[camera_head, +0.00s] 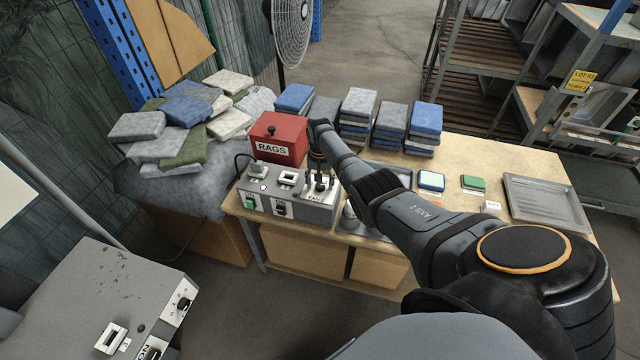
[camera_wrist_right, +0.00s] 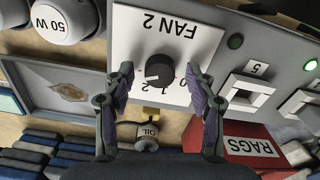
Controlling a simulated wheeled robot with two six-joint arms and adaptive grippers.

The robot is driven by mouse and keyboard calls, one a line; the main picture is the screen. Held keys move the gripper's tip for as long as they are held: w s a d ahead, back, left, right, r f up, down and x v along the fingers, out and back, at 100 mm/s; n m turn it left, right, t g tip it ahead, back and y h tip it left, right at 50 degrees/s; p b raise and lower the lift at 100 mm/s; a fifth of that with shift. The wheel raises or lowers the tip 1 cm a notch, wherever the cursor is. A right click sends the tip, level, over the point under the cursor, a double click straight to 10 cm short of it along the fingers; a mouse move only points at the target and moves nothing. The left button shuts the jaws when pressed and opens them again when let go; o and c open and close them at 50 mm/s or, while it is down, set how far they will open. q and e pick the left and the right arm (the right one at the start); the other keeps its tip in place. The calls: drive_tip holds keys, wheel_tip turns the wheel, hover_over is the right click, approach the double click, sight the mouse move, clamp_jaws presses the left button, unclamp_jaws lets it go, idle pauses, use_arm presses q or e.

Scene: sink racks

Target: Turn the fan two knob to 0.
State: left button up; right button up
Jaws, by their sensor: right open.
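The fan two knob (camera_wrist_right: 159,69) is a round black knob on a white plate (camera_wrist_right: 140,38) marked FAN 2, which appears upside down in the right wrist view. Small printed numbers lie beside it, partly behind a finger; the exact knob setting is hard to read. My right gripper (camera_wrist_right: 160,78) is open, with one finger on each side of the knob and a gap to each. In the head view, the right gripper (camera_head: 320,180) points down at the right end of the grey control box (camera_head: 262,204) and largely hides the knob. My left gripper is not in view.
A red RAGS box (camera_head: 290,130) stands behind the control box. Several folded cloth stacks (camera_head: 357,117) line the table's back. A grey tray (camera_head: 580,217) lies at the right. Another grey unit with a knob (camera_head: 95,300) is at lower left.

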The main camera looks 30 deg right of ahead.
drive_tip(key=c, duration=1.2)
drive_tip(key=shift+o, duration=0.2)
